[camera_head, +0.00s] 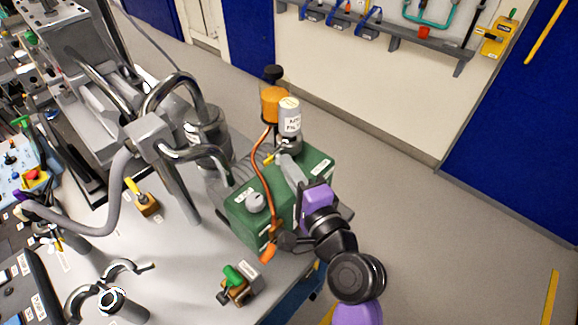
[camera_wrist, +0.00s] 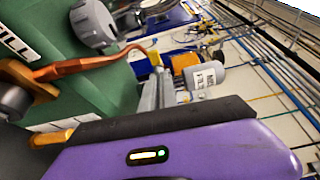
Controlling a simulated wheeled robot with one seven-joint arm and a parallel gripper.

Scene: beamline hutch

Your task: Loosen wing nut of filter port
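The filter port stands on the green pump box (camera_head: 240,207), with a white labelled cylinder (camera_head: 289,115) and an orange canister (camera_head: 274,104). A small yellow piece (camera_head: 268,157), which looks like the wing nut, is at its base. In the wrist view a small yellow piece (camera_wrist: 154,57) shows just beyond my fingertips, with the labelled cylinder (camera_wrist: 207,76) and orange canister (camera_wrist: 184,62) behind. My gripper (camera_head: 284,163) comes over the box from the right, its grey fingers near the port base. The fingers overlap in both views; contact and any gap are unclear.
A copper tube (camera_head: 264,178) curves over the box, close to my fingers. A grey knob (camera_head: 255,202) sits on the box top. A green-handled valve (camera_head: 236,279) and curved clamp pieces (camera_head: 108,279) lie on the bench. Open floor (camera_head: 400,190) lies to the right.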

